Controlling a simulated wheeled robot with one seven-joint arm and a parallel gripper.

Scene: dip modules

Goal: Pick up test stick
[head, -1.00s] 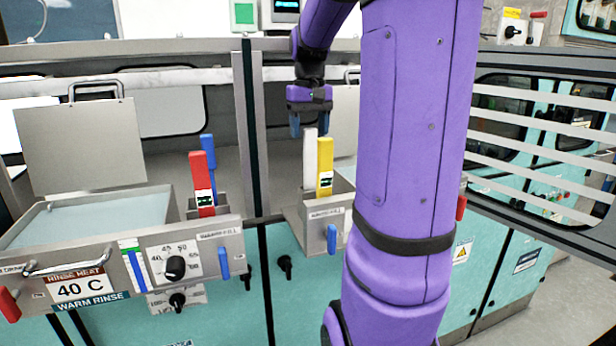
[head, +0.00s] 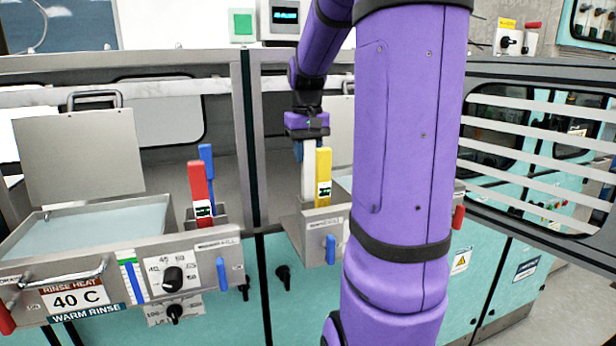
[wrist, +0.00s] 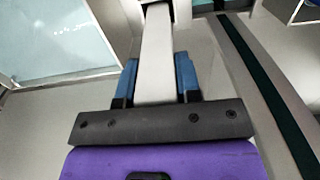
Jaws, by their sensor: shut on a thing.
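The white stick (head: 308,176) stands upright in the small steel holder (head: 297,222) on the right-hand module. I take it for the test stick. My gripper (head: 309,148) is above the holder and shut on the upper part of the white stick. In the wrist view the two blue fingers (wrist: 158,80) press on either side of the white stick (wrist: 157,45), whose far end reaches down into a dark slot. A yellow stick (head: 323,178) stands right beside it in the holder. The purple arm hides the area to the right of the holder.
A red stick (head: 199,190) and a blue stick (head: 207,165) stand in another holder on the left. A steel bath (head: 100,222) with a raised lid (head: 80,155) is further left. A dark vertical post (head: 250,150) stands between the two modules.

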